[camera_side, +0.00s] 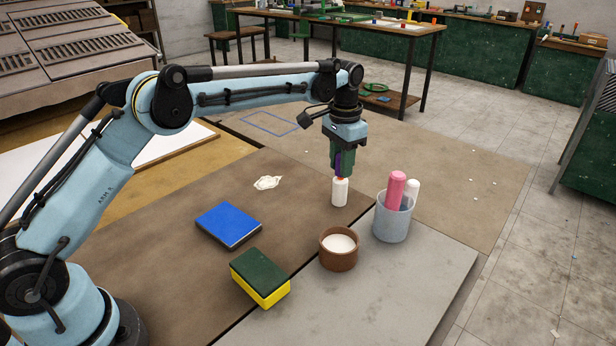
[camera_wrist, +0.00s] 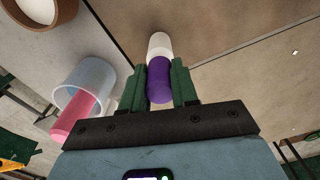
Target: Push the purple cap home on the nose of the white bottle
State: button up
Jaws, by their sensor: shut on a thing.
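My gripper (camera_side: 341,170) is shut on the purple cap (camera_wrist: 160,78), with one green finger on each side of it. The white bottle (camera_side: 340,193) stands upright on the table directly below the gripper. In the wrist view the white bottle (camera_wrist: 160,43) lies in line beyond the cap. The cap's lower edge and the bottle's nose are mostly hidden, so I cannot tell how far the cap sits on it.
A grey cup (camera_side: 390,222) holding a pink bottle (camera_side: 396,190) and a white one stands right of the bottle. A brown bowl (camera_side: 339,260) with white contents is in front. A blue book (camera_side: 229,226), a sponge (camera_side: 260,280) and a crumpled tissue (camera_side: 267,183) lie left.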

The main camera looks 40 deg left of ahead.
jog(key=shift+f, duration=0.25)
jog(key=shift+f, duration=0.3)
jog(key=shift+f, duration=0.1)
jog(key=o, duration=1.1)
notch_tip(320, 180, up, 11)
jog(key=shift+w+r, duration=0.1)
jog(key=shift+r, duration=0.45)
